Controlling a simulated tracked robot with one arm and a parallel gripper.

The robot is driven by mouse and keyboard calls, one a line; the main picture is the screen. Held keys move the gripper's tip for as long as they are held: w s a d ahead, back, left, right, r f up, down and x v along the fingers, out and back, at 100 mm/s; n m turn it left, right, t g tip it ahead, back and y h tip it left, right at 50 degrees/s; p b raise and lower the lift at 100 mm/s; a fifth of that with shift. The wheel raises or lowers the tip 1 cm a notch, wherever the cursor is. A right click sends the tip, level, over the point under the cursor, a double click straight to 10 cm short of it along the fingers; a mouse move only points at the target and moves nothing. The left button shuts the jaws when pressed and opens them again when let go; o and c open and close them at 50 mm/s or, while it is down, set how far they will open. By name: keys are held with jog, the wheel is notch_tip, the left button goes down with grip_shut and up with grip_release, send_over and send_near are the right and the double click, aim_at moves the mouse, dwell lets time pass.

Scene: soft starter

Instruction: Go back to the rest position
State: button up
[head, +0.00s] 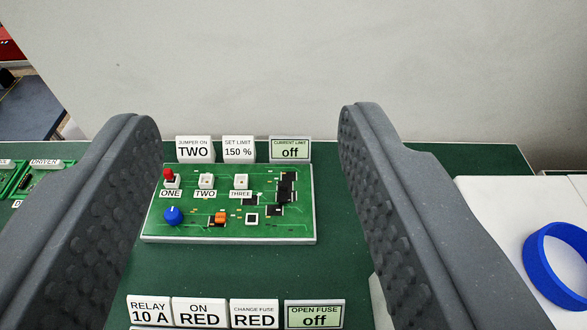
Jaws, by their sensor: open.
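My gripper (250,190) is open and empty, its two dark grey ridged fingers wide apart on the left and right of the view. Between them, farther off, a green circuit board (275,225) lies on the green mat (240,272). A red jumper (168,174) sits on the post labelled ONE. The posts labelled TWO (206,181) and THREE (241,181) look bare. A blue knob (173,215) and an orange part (220,217) are on the board's lower left.
Label blocks (195,149) and a display reading off (290,149) stand behind the board. More blocks (199,313) and another off display (314,314) stand in front. A blue ring (556,262) is at right by a white surface (490,207). A grey wall (300,60) rises behind.

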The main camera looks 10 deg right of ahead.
notch_tip(320, 180, up, 5)
jog(key=p, duration=0.4)
jog(key=shift+f+p, duration=0.2)
jog(key=shift+p, duration=0.15)
dwell(0.6)
